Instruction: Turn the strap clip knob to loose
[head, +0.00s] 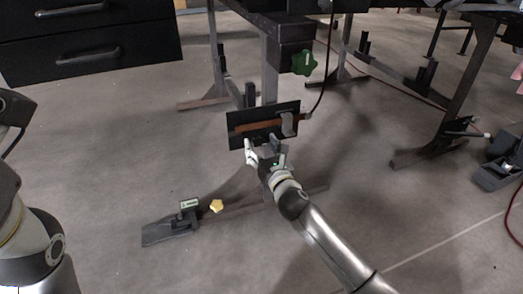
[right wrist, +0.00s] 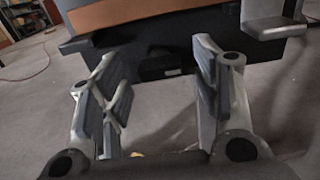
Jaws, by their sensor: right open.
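A black panel (head: 243,140) carries a brown strap-like strip (head: 258,127). A grey block (head: 288,124), possibly the clip knob, sits at the strip's right end; how it is turned is not clear. In the right wrist view the brown strip (right wrist: 150,12) crosses the top and the grey block (right wrist: 270,20) is at upper right. My right gripper (head: 260,148) is just in front of the panel's lower edge, open, with nothing between its fingers (right wrist: 155,62). The block lies to the right of the fingers, apart from them. My left arm shows at the left edge; its gripper is out of view.
A green knob (head: 304,63) is on a dark box above the panel. A yellow knob (head: 216,206) is low, beside a small labelled fixture (head: 189,204) on a dark foot. A black cable (head: 327,75) hangs to the panel's right. Metal legs (head: 467,85) stand around; open floor lies at lower right.

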